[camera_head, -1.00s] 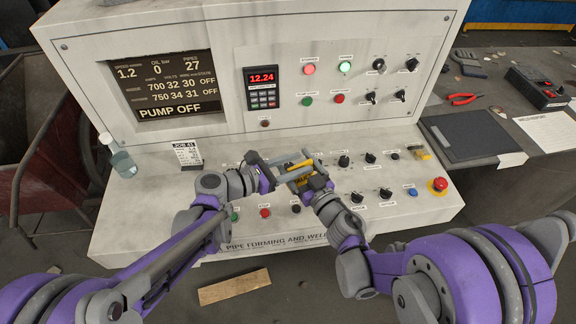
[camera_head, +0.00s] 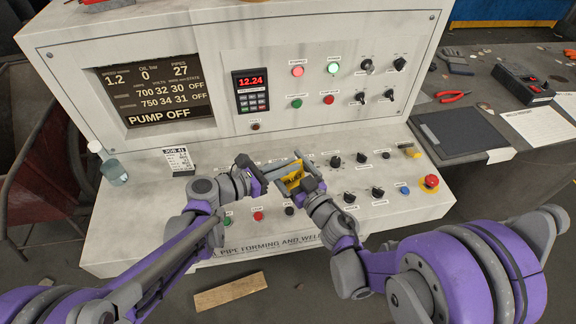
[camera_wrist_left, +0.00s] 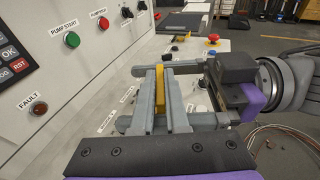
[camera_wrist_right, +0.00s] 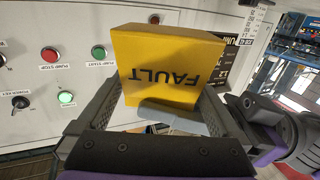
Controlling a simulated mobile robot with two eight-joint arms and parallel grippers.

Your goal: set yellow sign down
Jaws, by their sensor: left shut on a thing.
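The yellow sign (camera_head: 292,178), a block with FAULT printed on it, is held just above the sloped control desk. My left gripper (camera_head: 274,170) is shut on it. In the left wrist view the sign (camera_wrist_left: 160,88) shows as a thin edge between the left fingers (camera_wrist_left: 162,108). In the right wrist view its FAULT face (camera_wrist_right: 168,65) reads upside down, with a grey left finger below it. My right gripper (camera_head: 302,186) is open close beside the sign. Its fingers (camera_wrist_right: 160,115) stand wide apart; I cannot tell whether they touch it.
Knobs (camera_head: 350,197) and buttons line the desk around the grippers. A red emergency button (camera_head: 430,183) is at its right. A small bottle (camera_head: 112,170) and a job card (camera_head: 178,160) stand at the left. The upright panel (camera_head: 230,40) rises behind.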

